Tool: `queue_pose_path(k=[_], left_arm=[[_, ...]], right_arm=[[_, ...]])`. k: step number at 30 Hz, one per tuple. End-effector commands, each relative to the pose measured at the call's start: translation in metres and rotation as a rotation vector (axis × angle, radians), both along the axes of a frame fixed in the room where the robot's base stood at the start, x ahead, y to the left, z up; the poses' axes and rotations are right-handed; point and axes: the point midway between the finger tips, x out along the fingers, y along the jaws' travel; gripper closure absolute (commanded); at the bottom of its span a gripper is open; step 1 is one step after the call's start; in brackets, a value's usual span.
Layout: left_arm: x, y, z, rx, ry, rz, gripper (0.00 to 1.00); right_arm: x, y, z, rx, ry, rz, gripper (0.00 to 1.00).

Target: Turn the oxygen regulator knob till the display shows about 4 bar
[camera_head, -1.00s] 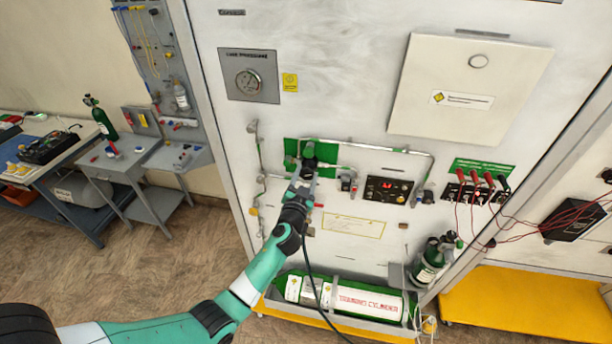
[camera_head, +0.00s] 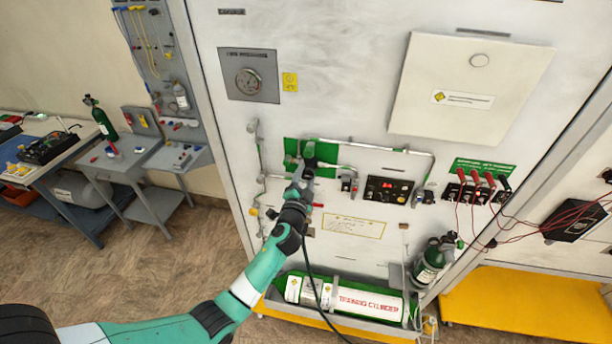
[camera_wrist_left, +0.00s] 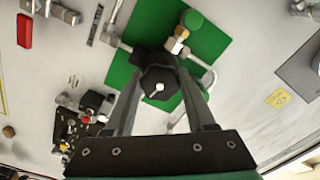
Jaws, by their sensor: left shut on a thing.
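The black regulator knob (camera_wrist_left: 159,82) with a white pointer mark sits in front of the green plate (camera_wrist_left: 215,42) in the left wrist view. My left gripper (camera_wrist_left: 160,95) is shut on the knob, one finger on each side. In the head view my left gripper (camera_head: 304,172) reaches up to the knob (camera_head: 309,150), which it partly hides, at the green plate (camera_head: 291,147). The display (camera_head: 388,184) shows lit red digits on a black panel to the right, too small to read. My right gripper is out of view.
Metal pipes (camera_head: 400,152) run right from the green plate. Red-handled plugs (camera_head: 476,178) with red cables are further right. A training cylinder (camera_head: 350,299) lies in a tray below. A round gauge (camera_head: 248,81) is at upper left.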

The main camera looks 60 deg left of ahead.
Motion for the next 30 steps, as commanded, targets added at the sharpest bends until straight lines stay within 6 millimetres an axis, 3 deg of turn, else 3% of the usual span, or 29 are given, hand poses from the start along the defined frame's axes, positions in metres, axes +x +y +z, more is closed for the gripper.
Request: queue_pose_path(k=[30], left_arm=[[0.000,0.000,0.002,0.558,0.675,0.000,1.00]], right_arm=[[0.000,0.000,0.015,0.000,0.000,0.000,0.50]])
